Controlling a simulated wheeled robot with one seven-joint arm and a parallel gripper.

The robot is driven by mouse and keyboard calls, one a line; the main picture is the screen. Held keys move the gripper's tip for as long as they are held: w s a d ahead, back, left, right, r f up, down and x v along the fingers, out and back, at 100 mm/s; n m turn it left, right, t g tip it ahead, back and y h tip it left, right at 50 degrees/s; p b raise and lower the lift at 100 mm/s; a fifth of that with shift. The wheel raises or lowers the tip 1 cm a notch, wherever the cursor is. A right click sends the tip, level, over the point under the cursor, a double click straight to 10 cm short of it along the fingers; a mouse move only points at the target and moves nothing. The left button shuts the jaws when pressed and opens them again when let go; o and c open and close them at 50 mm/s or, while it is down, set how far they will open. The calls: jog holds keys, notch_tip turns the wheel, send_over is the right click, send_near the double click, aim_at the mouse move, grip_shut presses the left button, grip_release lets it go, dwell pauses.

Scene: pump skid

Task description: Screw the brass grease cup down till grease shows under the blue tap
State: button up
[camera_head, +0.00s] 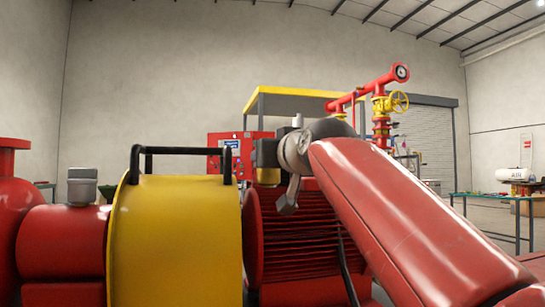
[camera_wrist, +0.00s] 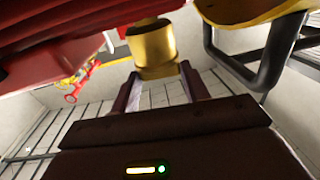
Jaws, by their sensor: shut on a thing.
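The brass grease cup (camera_wrist: 153,46) is a yellow metal cylinder at the top middle of the wrist view. My gripper (camera_wrist: 160,78) has its two fingers at the cup's near end, one on each side, shut on it. In the head view a brass piece (camera_head: 268,177) shows just below the dark end of my arm, above the finned red motor. My fingers are not clear in that view. The blue tap is not visible in either view, and I see no grease.
A yellow guard (camera_head: 175,245) with a black handle (camera_head: 180,151) stands left of my arm; the handle also shows close by in the wrist view (camera_wrist: 272,62). The finned red motor (camera_head: 295,245) lies below. Red piping with a yellow handwheel (camera_head: 399,102) stands behind.

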jog(key=o, duration=1)
jog(key=shift+s, duration=0.1)
jog(key=b+v, duration=0.2)
jog(key=v, duration=0.5)
jog(key=shift+s+d, duration=0.1)
jog(key=shift+s, duration=0.2)
